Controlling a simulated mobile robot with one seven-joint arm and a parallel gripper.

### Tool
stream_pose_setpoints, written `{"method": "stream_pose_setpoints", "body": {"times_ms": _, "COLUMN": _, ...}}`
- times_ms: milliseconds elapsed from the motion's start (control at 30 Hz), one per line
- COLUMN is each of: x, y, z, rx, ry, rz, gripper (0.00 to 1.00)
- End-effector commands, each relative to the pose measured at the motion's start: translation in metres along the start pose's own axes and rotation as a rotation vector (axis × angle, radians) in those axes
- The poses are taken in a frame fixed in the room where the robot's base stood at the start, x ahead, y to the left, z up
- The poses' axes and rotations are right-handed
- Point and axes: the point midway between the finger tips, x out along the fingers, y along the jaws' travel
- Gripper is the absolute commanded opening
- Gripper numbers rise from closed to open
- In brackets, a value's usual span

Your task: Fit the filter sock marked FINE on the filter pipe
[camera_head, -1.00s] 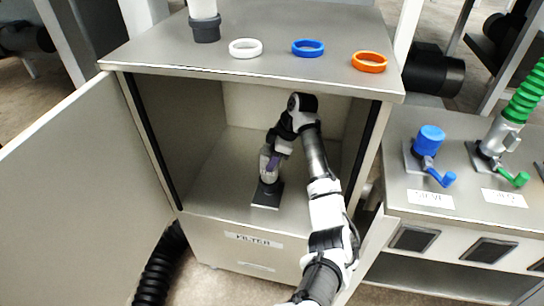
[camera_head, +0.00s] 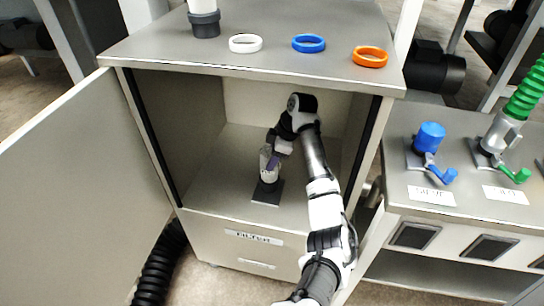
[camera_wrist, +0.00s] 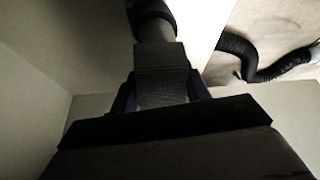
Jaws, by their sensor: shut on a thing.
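My gripper (camera_head: 274,158), with purple fingers, is inside the open cabinet. It is shut on a grey woven sleeve, which I take to be the filter sock (camera_wrist: 162,72). In the wrist view the sleeve sits between the fingers, in line with a darker pipe section (camera_wrist: 155,28). In the head view the pale upright piece at the gripper stands over a dark square base (camera_head: 267,196) on the cabinet floor. The gripper hides part of it, so I cannot tell how far the sleeve is around the pipe. No FINE mark is readable.
The cabinet (camera_head: 215,175) walls are close around my arm; its door (camera_head: 75,190) stands open at left. On its top are a white cylinder with a grey collar (camera_head: 204,24) and white (camera_head: 246,43), blue (camera_head: 308,43) and orange (camera_head: 370,57) rings. Valves stand at right.

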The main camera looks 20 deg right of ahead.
Motion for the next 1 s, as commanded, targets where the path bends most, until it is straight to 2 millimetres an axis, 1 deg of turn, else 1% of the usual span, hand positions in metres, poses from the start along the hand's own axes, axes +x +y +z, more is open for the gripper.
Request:
{"method": "stream_pose_setpoints", "body": {"times_ms": 67, "x": -0.001, "y": 0.0, "z": 0.0, "rx": 0.0, "ry": 0.001, "rz": 0.001, "gripper": 0.04}}
{"method": "stream_pose_setpoints", "body": {"times_ms": 100, "x": -0.001, "y": 0.0, "z": 0.0, "rx": 0.0, "ry": 0.0, "rz": 0.001, "gripper": 0.48}}
{"method": "stream_pose_setpoints", "body": {"times_ms": 300, "x": 0.0, "y": 0.0, "z": 0.0, "rx": 0.0, "ry": 0.0, "rz": 0.0, "gripper": 0.72}}
{"method": "stream_pose_setpoints", "body": {"times_ms": 533, "x": 0.0, "y": 0.0, "z": 0.0, "rx": 0.0, "ry": 0.0, "rz": -0.001, "gripper": 0.72}}
{"method": "stream_pose_setpoints", "body": {"times_ms": 667, "x": -0.007, "y": 0.0, "z": -0.001, "rx": 0.0, "ry": 0.0, "rz": 0.0, "gripper": 0.72}}
{"method": "stream_pose_setpoints", "body": {"times_ms": 767, "x": -0.021, "y": 0.0, "z": -0.002, "rx": 0.0, "ry": 0.0, "rz": 0.001, "gripper": 0.72}}
{"method": "stream_pose_setpoints", "body": {"times_ms": 1000, "x": -0.073, "y": 0.0, "z": -0.003, "rx": 0.001, "ry": 0.001, "rz": 0.001, "gripper": 0.72}}
